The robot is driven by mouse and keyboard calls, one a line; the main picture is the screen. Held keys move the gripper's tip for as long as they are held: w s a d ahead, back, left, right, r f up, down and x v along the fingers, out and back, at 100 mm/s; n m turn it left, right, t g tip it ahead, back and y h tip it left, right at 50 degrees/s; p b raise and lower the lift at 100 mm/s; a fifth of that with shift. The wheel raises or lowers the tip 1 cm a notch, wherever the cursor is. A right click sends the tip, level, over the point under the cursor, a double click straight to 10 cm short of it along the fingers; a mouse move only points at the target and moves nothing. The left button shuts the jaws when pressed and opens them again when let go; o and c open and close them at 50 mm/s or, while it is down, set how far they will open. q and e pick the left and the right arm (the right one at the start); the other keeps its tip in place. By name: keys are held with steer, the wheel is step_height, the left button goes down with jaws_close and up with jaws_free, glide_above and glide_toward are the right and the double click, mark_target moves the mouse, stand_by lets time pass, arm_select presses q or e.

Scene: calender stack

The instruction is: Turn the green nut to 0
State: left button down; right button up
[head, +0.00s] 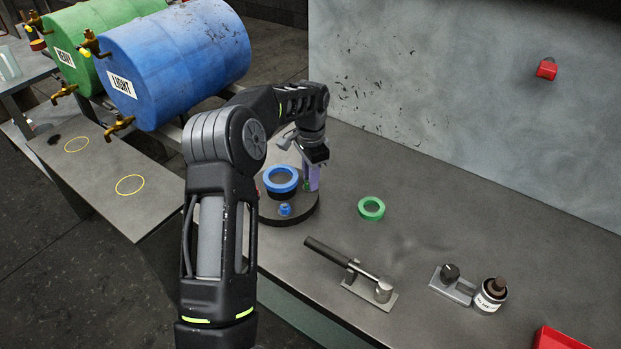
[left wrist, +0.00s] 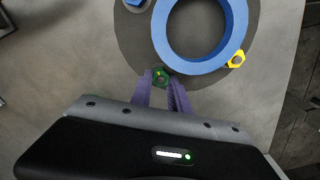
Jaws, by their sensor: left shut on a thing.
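The green nut (left wrist: 162,77) sits near the rim of a round dark base (left wrist: 128,45). My left gripper (left wrist: 162,84) has its two purple fingers closed around this nut; the fingers hide part of it. In the head view the left gripper (head: 312,182) reaches down at the right side of the base (head: 296,214), beside a blue ring (head: 281,191). No number on the nut is readable. A blue nut (head: 285,209) is at the front of the base, and a yellow nut (left wrist: 237,60) shows in the left wrist view. My right gripper is out of view.
A loose green ring (head: 371,208) lies on the grey bench right of the base. A dark-handled metal tool (head: 352,270), a small bottle (head: 490,296) and a red bin (head: 560,339) are further right.

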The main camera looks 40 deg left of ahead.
arm_select(q)
steer(key=m, duration=0.4)
steer(key=shift+m, duration=0.3)
steer(key=m, duration=0.4)
steer(key=shift+s+d+m, duration=0.1)
steer(key=shift+m, duration=0.2)
steer(key=m, duration=0.4)
steer(key=shift+s+m, duration=0.1)
steer(key=shift+m, duration=2.3)
steer(key=c, duration=1.3)
jaws_free()
steer(key=shift+s, duration=0.1)
steer(key=shift+o, duration=0.3)
